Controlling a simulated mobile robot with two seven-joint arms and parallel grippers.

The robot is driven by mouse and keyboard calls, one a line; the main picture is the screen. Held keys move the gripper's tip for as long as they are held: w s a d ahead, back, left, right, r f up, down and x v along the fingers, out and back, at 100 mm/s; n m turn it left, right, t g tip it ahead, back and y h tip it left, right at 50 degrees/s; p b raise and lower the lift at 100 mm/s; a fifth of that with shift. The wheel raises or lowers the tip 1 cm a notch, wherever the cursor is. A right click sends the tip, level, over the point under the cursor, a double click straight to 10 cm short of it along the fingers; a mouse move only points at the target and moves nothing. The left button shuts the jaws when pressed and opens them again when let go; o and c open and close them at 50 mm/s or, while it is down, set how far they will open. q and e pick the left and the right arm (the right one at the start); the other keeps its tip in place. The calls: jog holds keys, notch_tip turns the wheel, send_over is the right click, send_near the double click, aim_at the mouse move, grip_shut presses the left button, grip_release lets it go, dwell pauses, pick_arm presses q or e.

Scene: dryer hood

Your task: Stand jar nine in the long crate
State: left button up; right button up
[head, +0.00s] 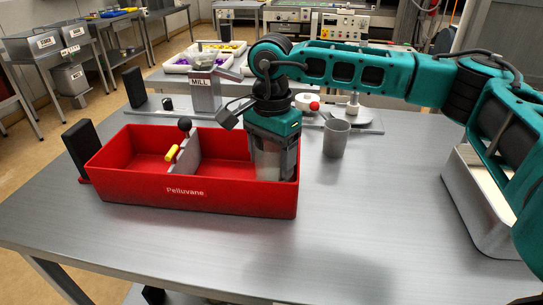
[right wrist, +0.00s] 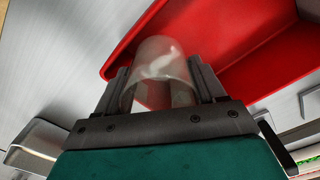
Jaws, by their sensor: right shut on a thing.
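The long crate (head: 170,197) is red, marked "Pelluvane", and stands on the grey table in the head view. A grey divider (head: 190,158) crosses its inside. My right gripper (head: 272,160) points down into the crate's right end. It is shut on a clear, greyish jar, which shows between the fingers in the right wrist view (right wrist: 160,60). The jar looks upright, with its lower part hidden behind the crate's front wall. I cannot tell whether it touches the crate floor, and no number on it is readable. My left gripper is not in view.
A grey cup (head: 336,140) stands right of the crate. A grey block marked "MILL" (head: 206,92) stands behind it, and a black upright plate (head: 80,148) at its left end. A pale bin (head: 478,205) is at the right. The front right of the table is clear.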

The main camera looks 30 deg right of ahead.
jog(key=shift+f+b, duration=0.55)
jog(key=shift+f, duration=0.05)
jog(key=o, duration=0.8)
jog(key=shift+c, duration=0.2)
jog(key=shift+r, duration=0.1)
notch_tip(320, 180, up, 13)
jog(key=shift+r+p, duration=0.1)
jog(key=shift+p, duration=0.6)
